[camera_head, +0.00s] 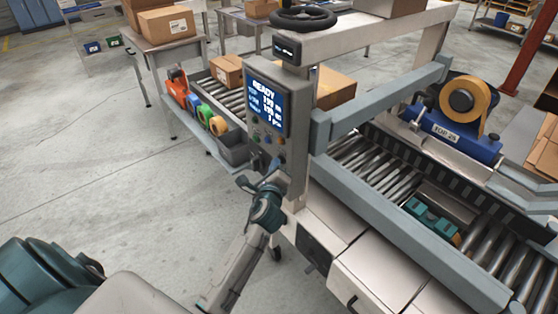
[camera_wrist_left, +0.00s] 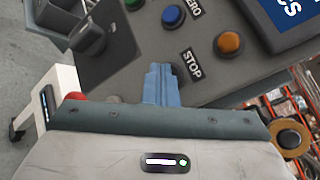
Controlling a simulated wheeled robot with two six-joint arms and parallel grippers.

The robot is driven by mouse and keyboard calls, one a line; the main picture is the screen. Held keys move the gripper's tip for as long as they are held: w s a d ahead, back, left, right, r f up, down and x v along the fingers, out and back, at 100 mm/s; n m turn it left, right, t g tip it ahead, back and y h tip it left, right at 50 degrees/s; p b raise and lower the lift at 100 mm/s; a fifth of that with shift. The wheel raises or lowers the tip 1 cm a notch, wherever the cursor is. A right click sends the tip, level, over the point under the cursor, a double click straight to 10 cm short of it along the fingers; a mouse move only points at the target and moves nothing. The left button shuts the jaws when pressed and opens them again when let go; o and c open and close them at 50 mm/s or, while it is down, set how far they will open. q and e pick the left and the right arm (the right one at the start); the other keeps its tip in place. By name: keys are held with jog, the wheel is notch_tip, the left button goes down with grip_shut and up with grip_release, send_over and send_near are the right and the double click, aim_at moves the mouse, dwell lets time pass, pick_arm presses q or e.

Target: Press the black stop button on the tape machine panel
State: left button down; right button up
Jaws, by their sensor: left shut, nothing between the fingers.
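The tape machine's grey control panel (camera_head: 282,160) stands upright below a blue screen (camera_head: 267,106) reading READY. My left gripper (camera_head: 262,180) is at the panel's lower part; its fingers are shut and empty. In the left wrist view the blue fingertips (camera_wrist_left: 160,70) point at the panel beside the STOP label (camera_wrist_left: 193,65). The black stop button is mostly hidden behind the fingertips, and I cannot tell whether they touch it. A blue button (camera_wrist_left: 173,16) and an orange button (camera_wrist_left: 229,43) show close by. My right gripper is not in view.
A black knob (camera_wrist_left: 88,40) sticks out left of the fingers, and a red part (camera_wrist_left: 76,97) shows partly behind my gripper. The roller conveyor (camera_head: 385,178) and tape head (camera_head: 462,115) are right of the panel. Open floor (camera_head: 110,150) lies left.

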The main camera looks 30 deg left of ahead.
pick_arm(q)
jog(key=shift+s, duration=0.1)
jog(key=shift+s+a+p, duration=0.3)
jog(key=shift+s, duration=0.4)
jog(key=shift+s+a, duration=0.15)
jog(key=shift+s, duration=0.15)
jog(key=s, duration=0.1)
jog(key=s+a, duration=0.1)
jog(key=s, duration=0.2)
jog(key=shift+a+p, duration=0.3)
jog(key=shift+p, duration=0.1)
dwell(0.4)
